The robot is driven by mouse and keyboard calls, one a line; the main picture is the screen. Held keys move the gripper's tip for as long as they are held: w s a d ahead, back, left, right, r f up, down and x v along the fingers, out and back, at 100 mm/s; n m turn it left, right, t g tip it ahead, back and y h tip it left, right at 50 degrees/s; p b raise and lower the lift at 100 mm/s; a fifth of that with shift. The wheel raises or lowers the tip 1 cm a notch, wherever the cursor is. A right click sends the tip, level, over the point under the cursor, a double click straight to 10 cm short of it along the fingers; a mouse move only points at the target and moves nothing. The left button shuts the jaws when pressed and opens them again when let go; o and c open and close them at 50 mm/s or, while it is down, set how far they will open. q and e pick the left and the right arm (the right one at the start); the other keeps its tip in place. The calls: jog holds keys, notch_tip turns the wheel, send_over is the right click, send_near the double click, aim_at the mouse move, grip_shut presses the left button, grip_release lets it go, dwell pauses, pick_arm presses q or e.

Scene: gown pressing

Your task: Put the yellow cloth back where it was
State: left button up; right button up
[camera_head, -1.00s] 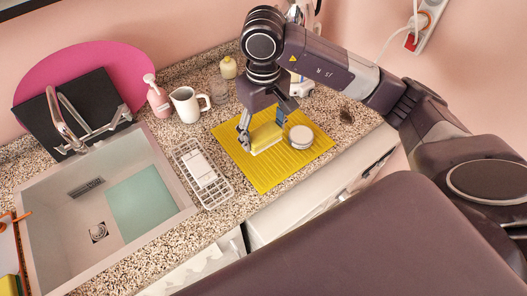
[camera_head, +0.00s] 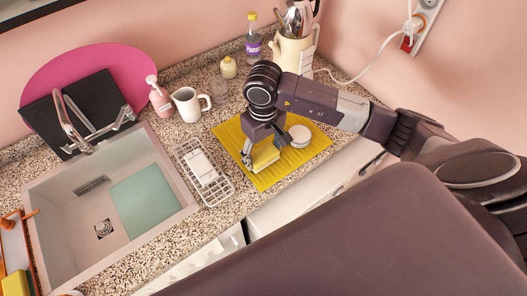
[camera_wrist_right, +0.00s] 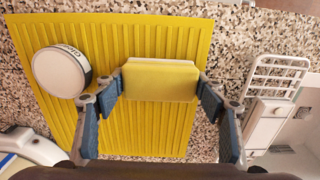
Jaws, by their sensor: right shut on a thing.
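The yellow cloth (camera_head: 265,158) looks like a thick folded block with a pale edge. My right gripper (camera_head: 261,156) is shut on it, over the front left part of the ribbed yellow mat (camera_head: 304,157). In the right wrist view the cloth (camera_wrist_right: 160,80) sits between the two fingers of my right gripper (camera_wrist_right: 160,90), across the mat (camera_wrist_right: 140,35). I cannot tell whether the cloth touches the mat. My left gripper is not in view.
A round white-lidded tin (camera_head: 300,135) stands on the mat, close to my right gripper. A white wire rack (camera_head: 204,172) is left of the mat, beside the sink (camera_head: 150,228). A white jug (camera_head: 187,104) and a utensil pot (camera_head: 291,52) stand behind.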

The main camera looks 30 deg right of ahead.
aim_at(263, 153)
jog(key=o, duration=1.2)
jog(key=shift+o, duration=0.2)
jog(key=shift+r, duration=0.35)
notch_tip(263, 153, up, 11)
jog(key=b, duration=0.4)
jog(key=shift+r, duration=0.2)
